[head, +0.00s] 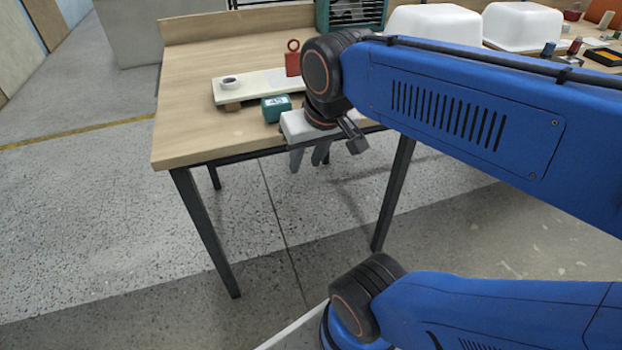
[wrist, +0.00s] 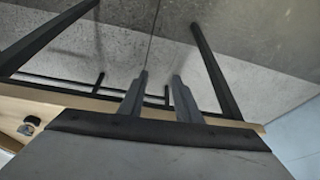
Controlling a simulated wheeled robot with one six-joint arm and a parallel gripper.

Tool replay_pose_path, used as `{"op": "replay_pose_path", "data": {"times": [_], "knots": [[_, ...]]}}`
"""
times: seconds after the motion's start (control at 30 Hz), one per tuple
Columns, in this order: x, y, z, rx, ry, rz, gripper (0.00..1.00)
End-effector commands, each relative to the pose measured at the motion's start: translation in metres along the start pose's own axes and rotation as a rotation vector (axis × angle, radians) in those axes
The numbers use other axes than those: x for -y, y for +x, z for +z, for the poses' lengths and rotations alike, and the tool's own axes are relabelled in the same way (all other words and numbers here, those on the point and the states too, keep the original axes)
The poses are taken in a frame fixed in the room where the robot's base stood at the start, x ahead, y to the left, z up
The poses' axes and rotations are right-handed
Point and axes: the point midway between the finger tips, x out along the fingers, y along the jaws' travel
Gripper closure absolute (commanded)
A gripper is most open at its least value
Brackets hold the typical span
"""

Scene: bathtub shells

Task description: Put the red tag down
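The red tag (head: 293,62), a small block with a ring on top, stands upright on the table at or just behind the pale board (head: 262,82). My arm's wrist partly covers the area to its right. My gripper (head: 308,163) hangs in front of the table's near edge, apart from the tag, with its fingers pointing down. In the wrist view the two fingers (wrist: 160,85) are spread with an empty gap between them, and the tag does not show there.
A teal block (head: 276,107) sits in front of the board. White tub shells (head: 522,25) and a dark green crate (head: 350,14) stand at the back. The table's left front (head: 195,140) is clear.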

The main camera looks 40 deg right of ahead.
Motion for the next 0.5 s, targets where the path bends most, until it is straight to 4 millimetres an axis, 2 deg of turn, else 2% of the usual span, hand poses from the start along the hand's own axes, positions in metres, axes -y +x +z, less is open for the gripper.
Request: {"op": "replay_pose_path", "data": {"times": [0.03,0.1,0.2,0.5], "knots": [[0.000,0.007,0.013,-0.011,-0.044,-0.007,0.69],[0.001,0.015,0.025,-0.024,-0.099,-0.014,0.69],[0.001,0.022,0.035,-0.035,-0.148,-0.019,0.69],[0.002,0.024,0.039,-0.039,-0.167,-0.021,0.69]]}}
